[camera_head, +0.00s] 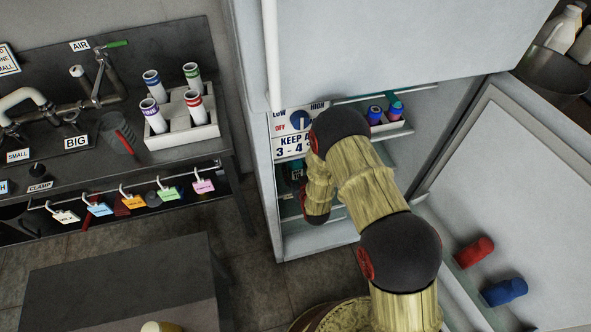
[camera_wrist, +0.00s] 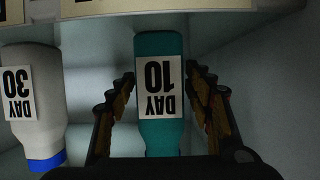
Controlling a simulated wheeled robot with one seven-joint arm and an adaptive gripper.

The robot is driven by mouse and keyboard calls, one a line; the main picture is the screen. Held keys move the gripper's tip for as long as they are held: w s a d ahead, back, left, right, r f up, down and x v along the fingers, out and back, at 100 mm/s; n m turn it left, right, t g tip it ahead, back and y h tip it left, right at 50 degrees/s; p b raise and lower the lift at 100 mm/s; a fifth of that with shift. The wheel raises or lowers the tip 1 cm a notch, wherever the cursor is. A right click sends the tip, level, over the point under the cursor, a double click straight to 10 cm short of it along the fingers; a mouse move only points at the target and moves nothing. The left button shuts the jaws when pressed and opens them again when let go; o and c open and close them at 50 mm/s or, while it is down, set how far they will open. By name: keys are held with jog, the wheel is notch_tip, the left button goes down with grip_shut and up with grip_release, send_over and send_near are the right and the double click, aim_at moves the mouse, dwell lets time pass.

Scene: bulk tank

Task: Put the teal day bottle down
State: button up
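The teal bottle (camera_wrist: 160,55), with a white label reading DAY 10, stands out in the middle of the wrist view. That view is upside down, so the bottle's base is towards the top. My gripper (camera_wrist: 160,82) has one finger on each side of it. The fingertips line up with the bottle's sides, but I cannot tell whether they press on it. Dark gaps show beside the bottle nearer the camera. The bottle's upper end is partly hidden by my gripper. In the head view my arm hides both gripper and bottle inside the open fridge.
A white DAY 30 bottle with a blue cap (camera_wrist: 38,105) stands close beside the teal one. A shelf tray (camera_head: 392,127) holds small bottles in the fridge. The open fridge door (camera_head: 530,205) is at the right, with red and blue items. A bench (camera_head: 60,165) is at the left.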

jog(key=shift+o, duration=0.7)
jog(key=shift+r, duration=0.1)
jog(key=shift+s+d+r, duration=0.1)
jog(key=shift+s+r, duration=0.05)
jog(key=shift+s, duration=0.15)
jog(key=p+v, duration=0.4)
jog(key=v, duration=0.7)
jog(key=shift+s, duration=0.2)
jog(key=shift+d, duration=0.1)
